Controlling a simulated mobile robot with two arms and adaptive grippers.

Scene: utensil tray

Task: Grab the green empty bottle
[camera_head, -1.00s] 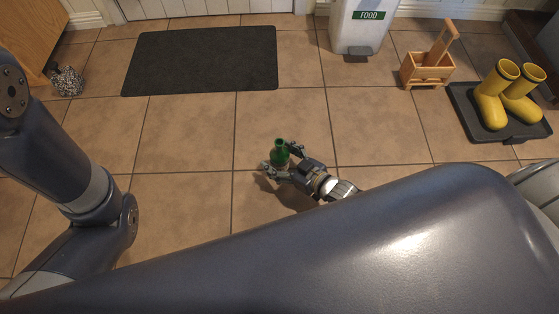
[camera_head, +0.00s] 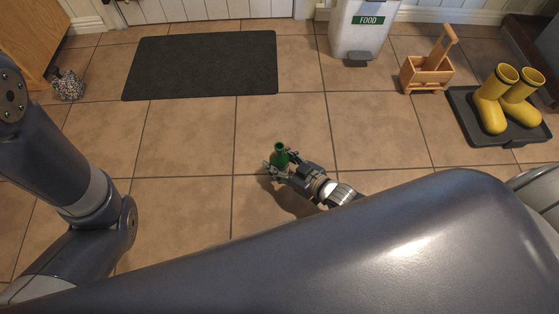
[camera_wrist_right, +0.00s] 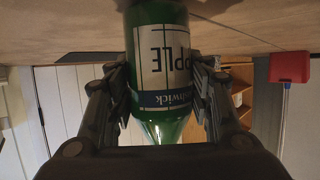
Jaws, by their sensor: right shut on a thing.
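The green bottle (camera_head: 280,158) is upright at the middle of the tiled floor in the head view. My right gripper (camera_head: 279,166) is shut on it, with a finger on each side of its body. In the right wrist view the green bottle (camera_wrist_right: 162,70) fills the middle, with a white and blue label facing the camera. Both fingers of my right gripper (camera_wrist_right: 162,95) press against its sides there. I cannot tell whether its base touches the floor. My left arm shows at the left of the head view, but its gripper is not in view.
A dark mat (camera_head: 200,66) lies behind the bottle. A white FOOD bin (camera_head: 361,32), a wooden caddy (camera_head: 427,76) and yellow boots (camera_head: 493,100) on a dark tray (camera_head: 480,134) stand at the right. A speckled object (camera_head: 68,86) is at the left. The floor around the bottle is clear.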

